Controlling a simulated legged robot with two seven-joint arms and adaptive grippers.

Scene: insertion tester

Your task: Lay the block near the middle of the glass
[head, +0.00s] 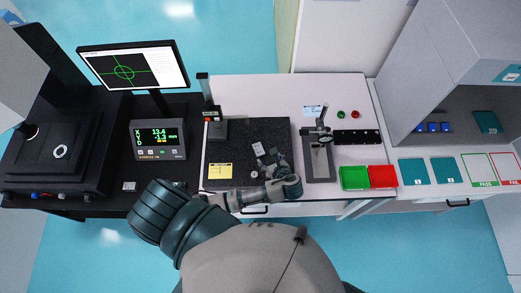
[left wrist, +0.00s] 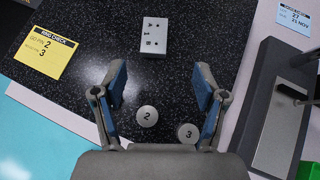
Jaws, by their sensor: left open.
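A small silver block (head: 258,149) marked A, 1 and B lies on the black speckled plate (head: 228,140). In the left wrist view the block (left wrist: 153,38) lies just beyond the fingertips, with a gap. My left gripper (head: 273,162) is over the plate beside the block. In the left wrist view its blue-padded fingers (left wrist: 158,82) are wide apart with nothing between the tips. The glass is not clearly recognisable; the dark stage (head: 78,163) of the machine at the left, with a pale ring on it, may hold it. My right gripper is not in view.
Round pins marked 2 (left wrist: 147,116) and 3 (left wrist: 188,132) stand on the plate near the palm. A yellow note (head: 220,171) lies on it. A stand (head: 320,160) and green (head: 354,178) and red (head: 382,176) trays are right. A readout box (head: 158,140) and monitor are left.

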